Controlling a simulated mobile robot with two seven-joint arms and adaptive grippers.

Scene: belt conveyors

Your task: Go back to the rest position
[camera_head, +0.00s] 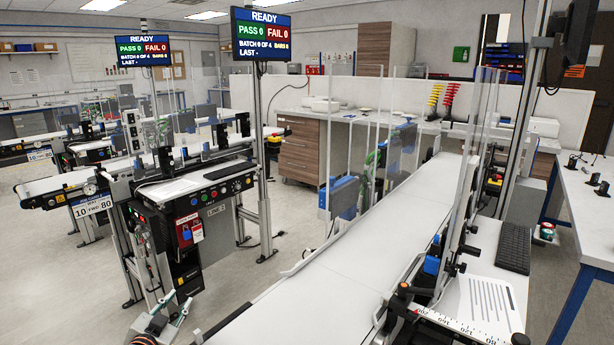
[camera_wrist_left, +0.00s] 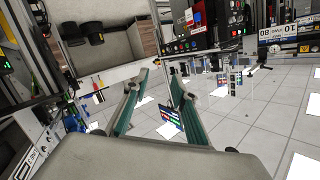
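My left gripper (camera_head: 176,302) is at the bottom left of the head view, in front of the control cabinet of a conveyor line. Its two green-padded fingers stand apart with nothing between them. My right gripper is in neither view.
A long pale conveyor belt (camera_head: 340,260) runs from the bottom middle away to the right. The black control cabinet (camera_head: 190,235) stands left of it. A white side table with a keyboard (camera_head: 513,247) and a printed sheet (camera_head: 487,302) is at right. Grey floor lies at left.

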